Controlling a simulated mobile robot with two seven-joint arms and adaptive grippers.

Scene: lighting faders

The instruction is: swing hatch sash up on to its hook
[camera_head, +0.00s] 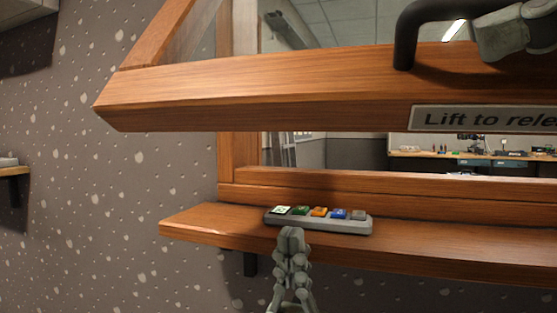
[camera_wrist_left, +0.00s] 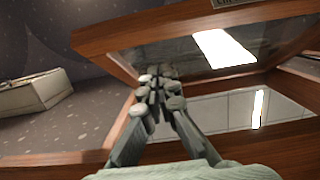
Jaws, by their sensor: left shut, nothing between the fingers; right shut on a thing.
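The hatch sash (camera_head: 260,92) is a wooden frame with a glass pane, swung part way up and tilted out over the sill. A label on its lower rail (camera_head: 485,119) reads "Lift to rele...", cut off by the picture edge. A dark bar handle (camera_head: 408,38) stands on the sash at the upper right. My right gripper (camera_head: 495,38) is shut on this handle. My left gripper (camera_head: 291,236) is shut and empty, in front of the sill and below the sash. In the left wrist view, the sash (camera_wrist_left: 95,42) is above the left fingers (camera_wrist_left: 157,78). No hook is visible.
A wooden shelf (camera_head: 200,229) runs along the hatch opening. A grey strip with several coloured buttons (camera_head: 318,221) lies on it, just behind my left gripper. A speckled wall (camera_head: 130,200) is at the left. Another room shows through the opening.

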